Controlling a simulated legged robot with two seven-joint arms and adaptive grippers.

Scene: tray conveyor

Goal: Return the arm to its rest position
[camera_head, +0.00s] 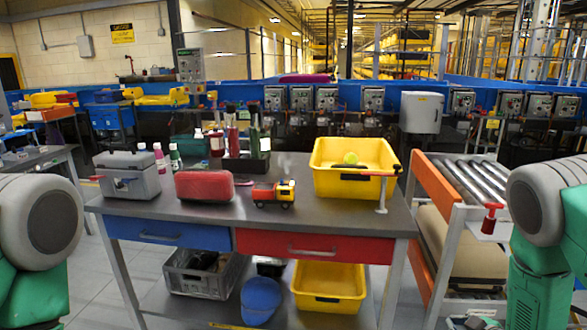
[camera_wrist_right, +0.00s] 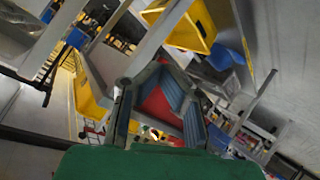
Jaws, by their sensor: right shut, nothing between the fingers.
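My right gripper (camera_wrist_right: 160,72) shows in the right wrist view, its two padded fingers coming together at the tips with nothing held. Behind it in that view are a red surface and a yellow bin. In the head view my right arm shows at the right edge, beside the roller conveyor (camera_head: 470,180), and no fingers can be made out there. My left arm shows at the left edge of the head view; its gripper is out of frame.
The workbench (camera_head: 290,222) stands ahead, with a grey toolbox (camera_head: 128,178), a red case (camera_head: 204,186), a toy truck (camera_head: 274,194) and a yellow bin (camera_head: 330,182) on top. A grey crate (camera_head: 200,283) and another yellow bin (camera_head: 330,285) sit below. Floor shows at left.

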